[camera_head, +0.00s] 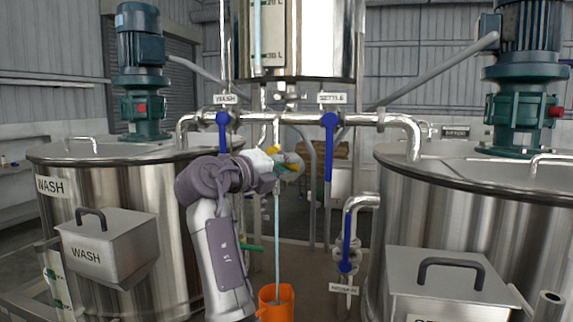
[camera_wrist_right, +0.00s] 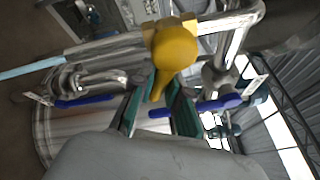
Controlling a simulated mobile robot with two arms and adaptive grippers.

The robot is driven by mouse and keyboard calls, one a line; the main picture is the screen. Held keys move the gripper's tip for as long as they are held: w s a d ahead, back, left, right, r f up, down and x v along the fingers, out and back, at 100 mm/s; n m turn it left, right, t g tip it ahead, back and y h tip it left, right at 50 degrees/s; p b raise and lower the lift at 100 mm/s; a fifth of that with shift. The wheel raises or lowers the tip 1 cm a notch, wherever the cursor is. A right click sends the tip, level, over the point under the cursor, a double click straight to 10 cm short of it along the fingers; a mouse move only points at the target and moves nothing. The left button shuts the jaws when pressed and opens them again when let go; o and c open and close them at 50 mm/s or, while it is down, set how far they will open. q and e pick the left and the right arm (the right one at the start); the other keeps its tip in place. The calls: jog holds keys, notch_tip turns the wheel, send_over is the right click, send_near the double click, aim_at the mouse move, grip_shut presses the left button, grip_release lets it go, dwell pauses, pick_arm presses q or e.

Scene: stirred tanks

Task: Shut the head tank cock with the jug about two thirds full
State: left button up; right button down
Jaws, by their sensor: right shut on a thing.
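My right gripper (camera_head: 284,165) is shut on the yellow cock handle (camera_head: 291,167) below the head tank (camera_head: 318,45). The yellow handle also shows in the right wrist view (camera_wrist_right: 172,48), its lever between the fingers (camera_wrist_right: 158,108). A thin pale blue stream (camera_head: 277,235) falls from the cock into the orange jug (camera_head: 284,313) at the bottom edge of the head view. The stream also crosses the left of the right wrist view (camera_wrist_right: 30,69). The level in the jug cannot be told from here. My left gripper is not in view.
Blue levers hang down at the WASH valve (camera_head: 223,132) and the SETTLE valve (camera_head: 329,150); another blue lever (camera_head: 346,245) is lower right. The WASH tank (camera_head: 165,210) stands left and another steel tank (camera_head: 430,215) right. Pipework closely surrounds the gripper.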

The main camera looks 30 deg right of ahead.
jog(key=n+b, duration=0.1)
jog(key=n+h+b, duration=0.1)
jog(key=b, duration=0.1)
jog(key=n+b, duration=0.1)
jog(key=b, duration=0.1)
jog(key=shift+s+d+r+n+t, duration=0.15)
jog(key=shift+r+n+t, duration=0.15)
jog(key=shift+t, duration=0.1)
jog(key=shift+r+n+t+h+b, duration=0.3)
jog(key=shift+r+n+h+b, duration=0.15)
jog(key=shift+n, duration=0.55)
jog(key=shift+r, duration=0.15)
jog(key=c, duration=1.1)
grip_release()
jog(key=shift+c, duration=0.2)
jog(key=v, duration=1.2)
